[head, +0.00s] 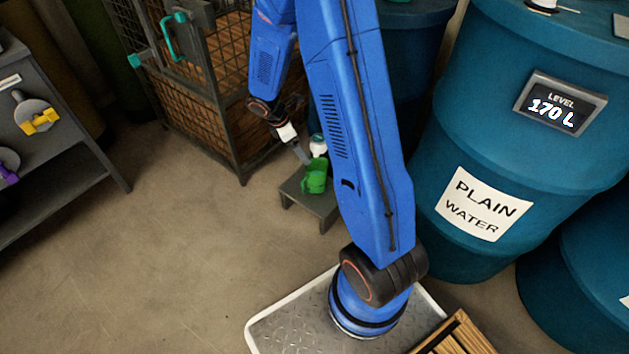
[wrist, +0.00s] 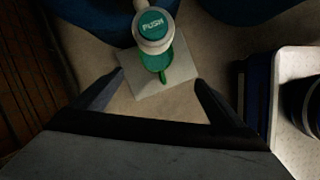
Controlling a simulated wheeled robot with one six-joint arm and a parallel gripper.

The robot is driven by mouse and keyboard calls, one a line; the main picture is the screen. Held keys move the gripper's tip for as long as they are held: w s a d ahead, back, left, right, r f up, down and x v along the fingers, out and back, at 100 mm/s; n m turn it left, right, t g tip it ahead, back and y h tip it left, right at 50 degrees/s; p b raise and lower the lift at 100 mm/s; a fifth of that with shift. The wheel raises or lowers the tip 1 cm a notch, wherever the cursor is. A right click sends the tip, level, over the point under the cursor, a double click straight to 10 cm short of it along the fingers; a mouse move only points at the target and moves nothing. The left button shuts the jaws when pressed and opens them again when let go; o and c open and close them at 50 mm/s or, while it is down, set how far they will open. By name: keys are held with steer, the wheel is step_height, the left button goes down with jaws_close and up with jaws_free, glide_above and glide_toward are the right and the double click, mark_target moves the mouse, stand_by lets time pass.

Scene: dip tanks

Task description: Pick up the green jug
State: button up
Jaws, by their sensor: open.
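The green jug (head: 315,178) stands on a small low stand (head: 311,200) in the middle of the head view. In the wrist view the jug (wrist: 156,68) shows beyond my fingertips, partly covered by a white, green-topped push button (wrist: 153,25). My gripper (head: 302,156) is just above and to the left of the jug in the head view. In the wrist view its two fingers (wrist: 159,80) are spread wide with nothing between them. I see no contact with the jug.
Large blue tanks (head: 450,130) stand to the right, one labelled "PLAIN WATER". A wire cage (head: 200,110) is at the back left. The floor at left is clear.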

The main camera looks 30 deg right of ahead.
steer(key=f, duration=0.2)
glide_toward(314, 169)
steer(key=s+d+f, duration=0.1)
steer(key=s+f, duration=0.3)
steer(key=f, duration=0.1)
steer(key=shift+s+d+r, duration=0.15)
steer(key=shift+d+r, duration=0.05)
stand_by(0.4)
steer(key=shift+c, duration=0.4)
steer(key=c, duration=1.9)
steer(key=shift+r, duration=0.1)
